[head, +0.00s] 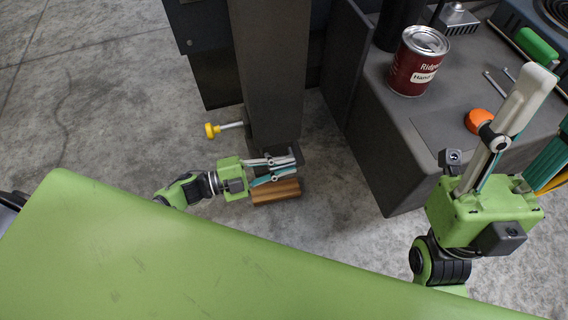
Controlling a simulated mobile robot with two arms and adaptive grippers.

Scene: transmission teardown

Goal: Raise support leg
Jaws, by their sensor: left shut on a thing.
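The support leg (268,75) is a dark grey upright post, with its foot low over the concrete floor. A yellow knob (212,130) on a metal pin sticks out of the leg's left side. A brown wooden block (276,192) lies on the floor at the foot. My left gripper (288,166) reaches in from the left and is shut on the leg's lower end, just above the block. Its fingers hide part of the foot, and I cannot tell whether foot and block touch. My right gripper (521,99) points up at the right, away from the leg; its jaw opening is unclear.
A dark grey bench (384,130) stands right of the leg. It carries a red can (417,62), an orange round object (480,121) and a green-handled tool (537,46). The floor left of the leg is clear.

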